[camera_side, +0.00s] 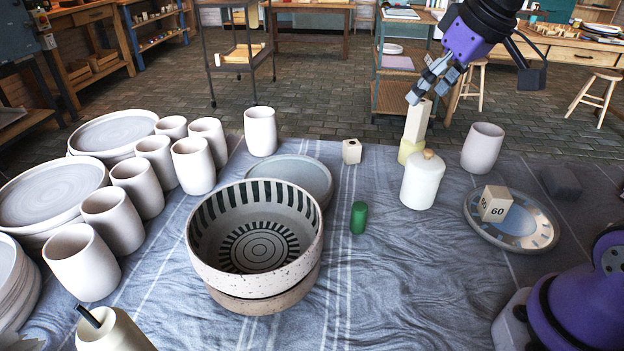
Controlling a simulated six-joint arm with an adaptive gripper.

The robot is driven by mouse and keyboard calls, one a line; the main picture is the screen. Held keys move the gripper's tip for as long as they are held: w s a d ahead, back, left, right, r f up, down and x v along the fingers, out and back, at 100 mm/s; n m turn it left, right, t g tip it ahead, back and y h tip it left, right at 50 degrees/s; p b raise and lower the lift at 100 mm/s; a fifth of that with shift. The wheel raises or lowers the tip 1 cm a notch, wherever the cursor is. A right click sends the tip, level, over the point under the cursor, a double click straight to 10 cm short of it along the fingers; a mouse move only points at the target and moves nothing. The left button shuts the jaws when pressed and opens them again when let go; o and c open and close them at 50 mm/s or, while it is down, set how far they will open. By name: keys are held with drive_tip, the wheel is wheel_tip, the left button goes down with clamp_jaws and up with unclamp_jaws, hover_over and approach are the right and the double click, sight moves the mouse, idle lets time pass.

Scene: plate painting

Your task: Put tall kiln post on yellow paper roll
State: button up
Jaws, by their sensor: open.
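The tall kiln post (417,121) is a cream, narrow block. It stands nearly upright, apparently on top of the yellow paper roll (407,151), a short pale-yellow cylinder. The roll is partly hidden behind a white lidded jar. My gripper (427,95) comes down from the upper right, tilted, with its grey fingers at the top end of the post. The jaws are open. I cannot tell whether a finger still touches the post.
The white lidded jar (422,181) stands just in front of the roll, and a grey cup (482,148) to its right. A plate (545,233) carries a block marked 60 (495,204). A small cream block (352,151), green cylinder (358,217) and large bowl (215,270) lie left.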

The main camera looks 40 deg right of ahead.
drive_tip(key=s+a+f, duration=0.4)
drive_tip(key=s+f, duration=0.2)
drive_tip(key=s, duration=0.3)
drive_tip(key=shift+s+a, duration=0.25)
drive_tip(key=shift+s, duration=0.05)
